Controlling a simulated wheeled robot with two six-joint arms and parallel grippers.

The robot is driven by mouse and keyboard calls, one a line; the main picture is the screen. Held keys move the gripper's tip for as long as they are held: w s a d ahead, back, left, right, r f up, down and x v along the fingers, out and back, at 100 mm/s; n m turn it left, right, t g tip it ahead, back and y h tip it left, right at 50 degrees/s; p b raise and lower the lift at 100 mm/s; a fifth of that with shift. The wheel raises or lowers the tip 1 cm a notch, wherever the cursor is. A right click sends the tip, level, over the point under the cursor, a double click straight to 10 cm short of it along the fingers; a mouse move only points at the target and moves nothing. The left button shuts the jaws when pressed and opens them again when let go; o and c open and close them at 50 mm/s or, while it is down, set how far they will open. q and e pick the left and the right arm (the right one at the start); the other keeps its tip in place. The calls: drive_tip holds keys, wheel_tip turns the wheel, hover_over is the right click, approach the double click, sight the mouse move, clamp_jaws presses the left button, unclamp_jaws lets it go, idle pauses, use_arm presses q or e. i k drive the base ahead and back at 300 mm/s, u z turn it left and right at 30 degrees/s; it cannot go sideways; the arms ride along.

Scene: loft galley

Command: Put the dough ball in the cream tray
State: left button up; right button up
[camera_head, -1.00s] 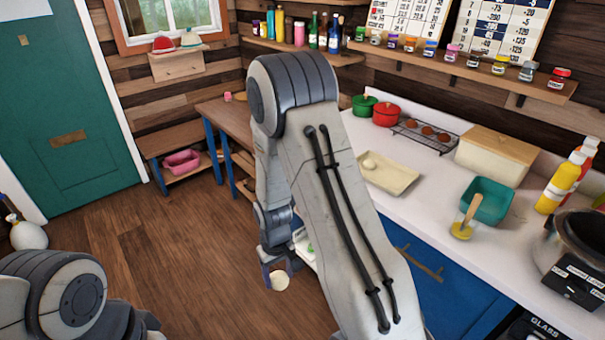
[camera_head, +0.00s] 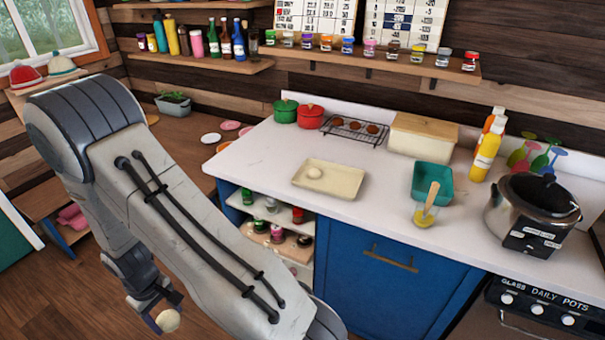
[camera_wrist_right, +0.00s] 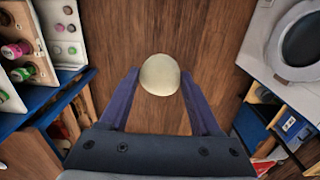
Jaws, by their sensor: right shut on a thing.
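My right gripper (camera_head: 158,306) hangs low at the bottom left of the head view, over the floor. It is shut on the dough ball (camera_head: 168,321), a pale round lump. The wrist view shows the ball (camera_wrist_right: 160,74) between the two fingertips (camera_wrist_right: 160,85), with wood floor beneath. The cream tray (camera_head: 340,187) lies flat on the white counter, up and to the right of the gripper. My left gripper is not in view.
Red (camera_head: 311,115) and green (camera_head: 285,111) pots and a cooling rack (camera_head: 355,129) stand behind the tray. Open shelves (camera_head: 262,212) and a blue cabinet (camera_head: 385,275) are below.

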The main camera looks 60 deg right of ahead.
sight(342, 183)
drive_tip(key=i, duration=0.9)
drive_tip(key=z, duration=1.65)
